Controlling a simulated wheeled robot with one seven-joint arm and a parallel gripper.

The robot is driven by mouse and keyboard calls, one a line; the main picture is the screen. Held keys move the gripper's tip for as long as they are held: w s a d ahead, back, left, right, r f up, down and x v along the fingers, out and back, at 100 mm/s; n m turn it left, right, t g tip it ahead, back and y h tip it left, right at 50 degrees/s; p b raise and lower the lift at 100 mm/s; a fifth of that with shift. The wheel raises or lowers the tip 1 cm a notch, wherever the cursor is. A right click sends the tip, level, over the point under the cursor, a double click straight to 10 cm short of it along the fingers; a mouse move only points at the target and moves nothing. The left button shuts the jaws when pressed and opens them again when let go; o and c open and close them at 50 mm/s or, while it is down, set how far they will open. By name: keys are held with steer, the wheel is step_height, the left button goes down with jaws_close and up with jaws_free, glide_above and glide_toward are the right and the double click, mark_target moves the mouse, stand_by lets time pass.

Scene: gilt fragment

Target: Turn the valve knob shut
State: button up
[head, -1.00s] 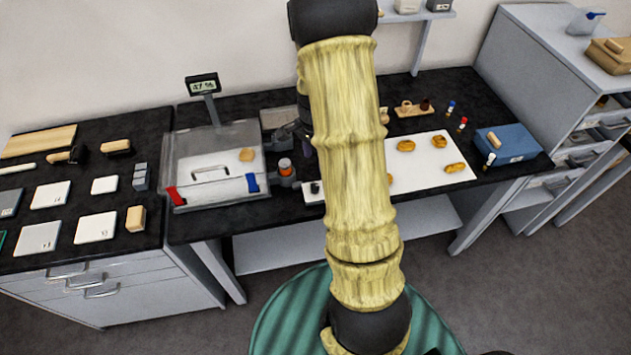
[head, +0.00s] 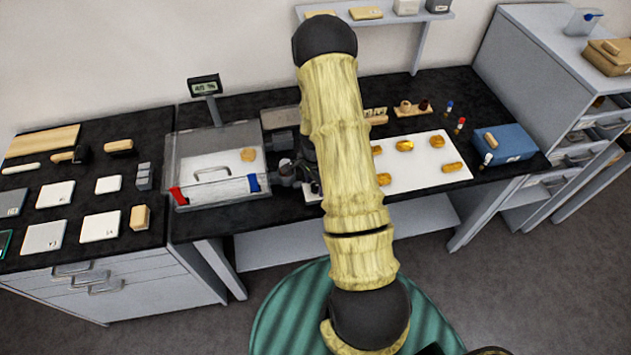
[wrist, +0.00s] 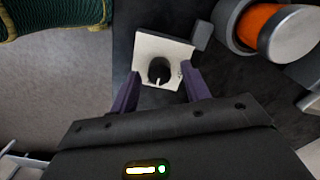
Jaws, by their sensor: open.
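The valve knob (wrist: 160,70) is a dark round knob with a white pointer mark, set on a small pale plate (wrist: 150,45) in the wrist view. The mark points toward the bottom of that view. My gripper (wrist: 162,82) is open, with one purple finger on each side of the plate's near part. The knob lies between the fingers in the picture; I cannot tell whether they touch it. In the head view my gripper (head: 308,178) is over the bench beside the clear chamber, and it largely hides the knob.
An orange cylinder with a metal cap (wrist: 285,30) stands close by at the wrist view's upper right. The clear chamber (head: 215,138) with a digital display (head: 204,86) is left of my gripper. A white sheet (head: 425,172) with several golden fragments lies to the right.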

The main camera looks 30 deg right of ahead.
steer(key=c, duration=1)
steer(key=shift+n+b, duration=0.3)
steer(key=shift+n, duration=0.1)
steer(key=n+b, duration=0.1)
steer(key=n, duration=0.2)
steer(key=shift+w+n, duration=0.1)
steer(key=shift+n, duration=0.2)
steer(key=n+b, duration=0.2)
steer(key=n, duration=0.2)
steer(key=shift+n, duration=0.3)
steer(key=n, duration=0.4)
steer(key=shift+b, duration=0.3)
steer(key=shift+a+n, duration=0.1)
steer(key=shift+n, duration=2.4)
